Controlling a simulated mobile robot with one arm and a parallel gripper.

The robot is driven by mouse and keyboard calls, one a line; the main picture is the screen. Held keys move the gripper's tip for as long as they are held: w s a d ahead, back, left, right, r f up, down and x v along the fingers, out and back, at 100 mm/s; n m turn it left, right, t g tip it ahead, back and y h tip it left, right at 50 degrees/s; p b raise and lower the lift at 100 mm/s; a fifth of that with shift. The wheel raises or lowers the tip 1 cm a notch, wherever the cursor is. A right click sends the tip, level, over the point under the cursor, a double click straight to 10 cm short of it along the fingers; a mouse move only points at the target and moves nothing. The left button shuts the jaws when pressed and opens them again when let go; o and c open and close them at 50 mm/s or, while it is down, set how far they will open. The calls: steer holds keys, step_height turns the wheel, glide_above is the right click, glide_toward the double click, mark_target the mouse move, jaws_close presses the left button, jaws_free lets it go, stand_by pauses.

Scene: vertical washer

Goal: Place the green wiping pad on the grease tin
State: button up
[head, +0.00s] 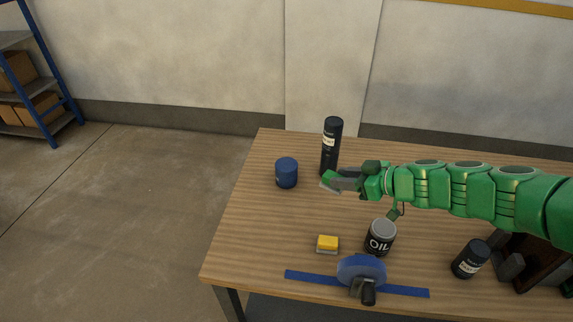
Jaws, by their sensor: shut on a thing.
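My gripper (339,182) reaches in from the right over the back half of the wooden table. It is shut on the green wiping pad (328,180), which shows as a small green piece with a pale underside at the fingertips. A short dark blue tin (287,174) stands upright to the left of the pad, with a gap between them in the picture. No readable label shows on it, so I cannot be sure it is the grease tin. A grey-lidded tin marked OIL (380,238) stands below my arm. The pad's height above the table is hard to judge.
A tall black bottle (331,146) stands close behind the pad. A yellow pad (327,243) lies on the table (250,235). A dark can (470,259) stands at right.

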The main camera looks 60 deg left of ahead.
steer(key=s+a+r, duration=0.4)
steer(key=s+a, duration=0.1)
steer(key=a, duration=0.6)
glide_above(293, 167)
steer(key=shift+d+f, duration=0.2)
steer(key=shift+f, duration=4.8)
steer(key=shift+a+f, duration=0.1)
steer(key=shift+f, duration=1.65)
steer(key=o, duration=1.1)
